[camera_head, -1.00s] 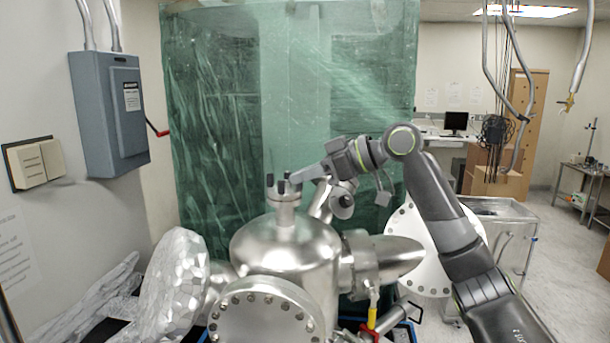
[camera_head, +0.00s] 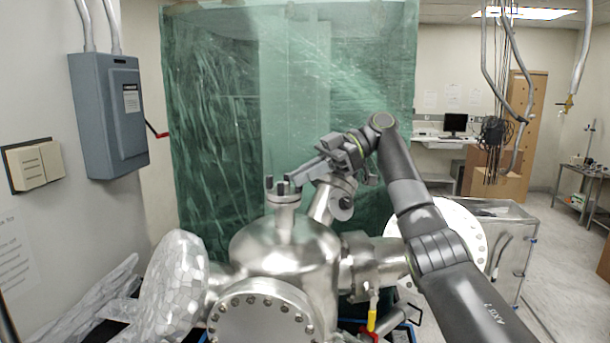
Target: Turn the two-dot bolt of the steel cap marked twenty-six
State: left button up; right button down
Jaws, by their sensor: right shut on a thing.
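A steel cap (camera_head: 283,197) sits on the narrow upright neck at the top of the steel vacuum chamber (camera_head: 284,248). Dark bolts (camera_head: 269,183) stand up from its rim. The number and the dots are too small to read. My right gripper (camera_head: 291,183) reaches in from the right, its fingers pointing left and slightly down. It is shut on a bolt at the right side of the cap; the fingers hide most of that bolt. My left gripper is not in view.
A tilted flanged port (camera_head: 333,198) stands just right of the cap, under my right gripper. A foil-wrapped port (camera_head: 172,290) is at the left. A large round flange (camera_head: 456,232) is behind my right arm. A green curtain (camera_head: 235,110) hangs behind.

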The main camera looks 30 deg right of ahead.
jog(key=shift+n+g, duration=0.3)
dwell(0.4)
jog(key=c, duration=1.4)
grip_release()
jog(key=shift+d, duration=0.1)
jog(key=shift+c, duration=0.2)
jog(key=shift+f+m+t, duration=0.1)
jog(key=shift+m+t, duration=0.3)
